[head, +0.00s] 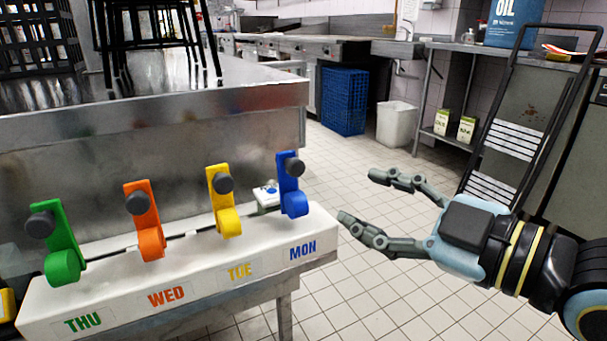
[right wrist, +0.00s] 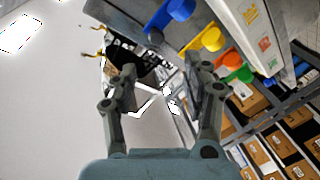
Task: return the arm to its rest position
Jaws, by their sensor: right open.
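My right gripper (head: 358,204) reaches in from the right in the head view. It is open and empty, its fingers apart, to the right of the blue MON lever (head: 291,190) and not touching it. In the right wrist view the two fingers of the right gripper (right wrist: 168,84) are spread with nothing between them. My left gripper is not in view.
A white rail (head: 215,288) marked THU, WED, TUE and MON carries green (head: 63,245), orange (head: 146,222), yellow (head: 224,205) and blue levers at the left. A steel counter (head: 150,110) stands behind it. A black hand truck (head: 515,110) stands behind my right arm. Tiled floor is clear mid-frame.

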